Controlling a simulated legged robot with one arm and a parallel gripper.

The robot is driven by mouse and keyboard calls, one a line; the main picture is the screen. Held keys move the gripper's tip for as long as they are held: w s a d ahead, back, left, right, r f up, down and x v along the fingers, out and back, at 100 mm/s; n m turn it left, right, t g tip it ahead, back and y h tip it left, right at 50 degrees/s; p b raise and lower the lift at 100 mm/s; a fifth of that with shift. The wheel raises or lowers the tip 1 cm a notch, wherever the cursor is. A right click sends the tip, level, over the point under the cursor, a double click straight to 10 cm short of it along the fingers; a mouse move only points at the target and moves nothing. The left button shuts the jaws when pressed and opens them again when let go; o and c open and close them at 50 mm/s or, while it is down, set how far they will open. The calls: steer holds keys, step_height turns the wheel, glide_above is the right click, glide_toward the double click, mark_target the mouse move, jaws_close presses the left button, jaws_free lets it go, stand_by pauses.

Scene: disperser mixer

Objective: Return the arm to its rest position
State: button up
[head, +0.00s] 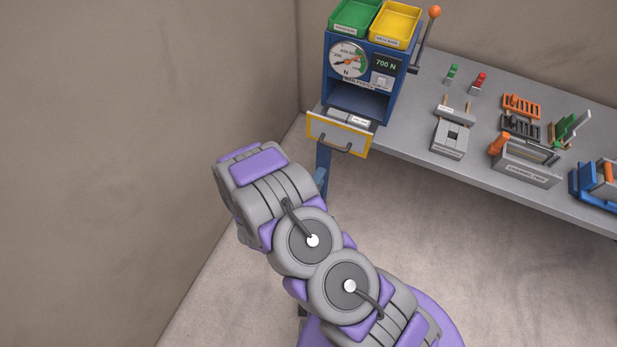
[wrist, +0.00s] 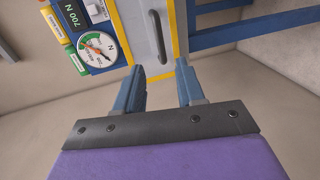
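My gripper (wrist: 161,72) shows in the wrist view with its two blue fingers apart and nothing between them. Ahead of the fingertips is the yellow-framed drawer front (wrist: 139,20) with its grey bar handle (wrist: 157,38). The handle lines up with the gap between the fingers and appears free of them. In the head view my grey and purple arm (head: 310,240) reaches up and left toward the drawer front (head: 326,131); the gripper itself is hidden there behind the arm. The drawer stands pulled out, with a grey item (head: 347,118) inside.
The blue press cabinet (head: 327,90) has a dial gauge (head: 348,60), a 700 N display (head: 385,66), green and yellow trays on top, and an orange-knobbed lever (head: 428,35). The grey bench (head: 420,140) holds several fixtures at right. A wall (head: 120,150) stands left; open floor lies below.

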steer(key=w+a+r+m+g+y+b, duration=0.1)
steer(key=w+a+m+g+y+b, duration=0.1)
steer(key=a+m+g+y, duration=0.5)
steer(key=s+a+r+m+g+y+b, duration=0.1)
steer(key=s+r+g+b, duration=0.15)
steer(key=r, duration=0.35)
steer(key=s+r+m+g+y+b, duration=0.1)
steer(key=s+r, duration=0.3)
steer(key=r, duration=0.2)
steer(key=s+d+r+m+g+h+b, duration=0.1)
steer(key=s+d+r, duration=0.4)
steer(key=s+d, duration=0.5)
steer(key=s+d+r+m+g+h+b, duration=0.2)
steer(key=s+d+r+g, duration=0.3)
steer(key=s+d, duration=0.6)
steer(key=s+m, duration=0.1)
steer(key=s, duration=0.5)
steer(key=shift+s+d+m, duration=0.2)
steer(key=shift+s+m, duration=0.1)
steer(key=shift+m, duration=0.1)
